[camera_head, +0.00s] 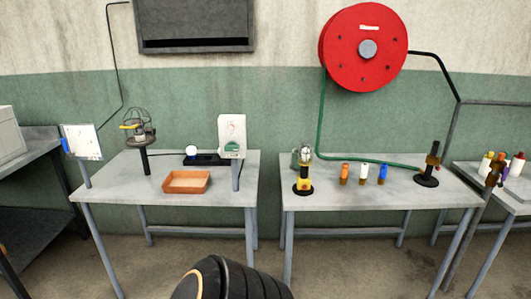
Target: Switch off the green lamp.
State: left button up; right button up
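I cannot make out a clearly green lamp. A caged lamp with a yellow part (137,126) stands on a dark post on the left table. A small white bulb (191,151) sits at a black base (208,159) behind the orange tray. A white panel with a green mark (232,135) stands on a post at that table's right. A yellow and black lamp-like device (303,178) stands on the right table, with a pale greenish object partly hidden behind it. Neither gripper shows; a black rounded part, probably mine, is at the bottom centre.
An orange tray (186,182) is on the left table (120,190). Small orange, white and blue bottles (363,173) and a dark stand (428,180) are on the right table (330,199). A red hose reel (343,59) hangs above. A narrow gap separates the tables.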

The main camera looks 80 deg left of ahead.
aim_at(231, 146)
jog(key=u, duration=3.05)
